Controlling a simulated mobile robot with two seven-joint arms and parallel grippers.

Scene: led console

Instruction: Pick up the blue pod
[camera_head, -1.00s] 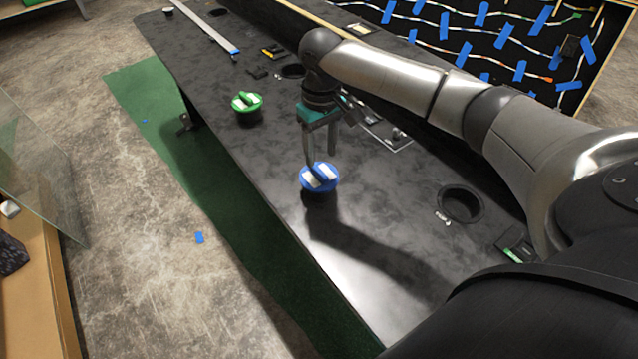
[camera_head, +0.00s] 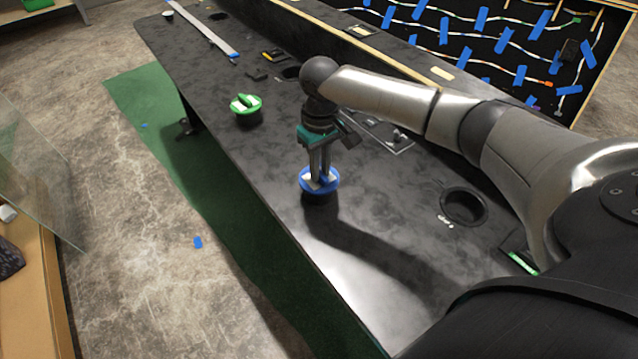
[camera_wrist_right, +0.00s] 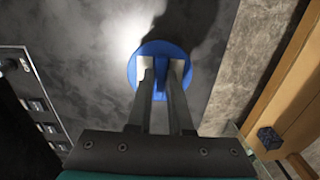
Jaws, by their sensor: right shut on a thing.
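The blue pod (camera_head: 305,186) stands on the black table near its left edge, a round dark body with a blue top and a raised grip bar. It also shows in the right wrist view (camera_wrist_right: 158,47). My right gripper (camera_head: 320,179) points down from above and is shut on the bar of the blue pod. In the right wrist view both fingers (camera_wrist_right: 161,75) lie on either side of the blue bar. The fingers hide part of the pod's top. The pod appears to rest on the table. My left gripper is not in view.
A green-topped pod (camera_head: 246,104) stands farther back on the table (camera_head: 270,200). A round dark socket (camera_head: 463,206) lies to the right. A panel with wires and blue tape (camera_head: 490,50) stands at the back right. Concrete floor and green mat (camera_head: 200,200) lie left.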

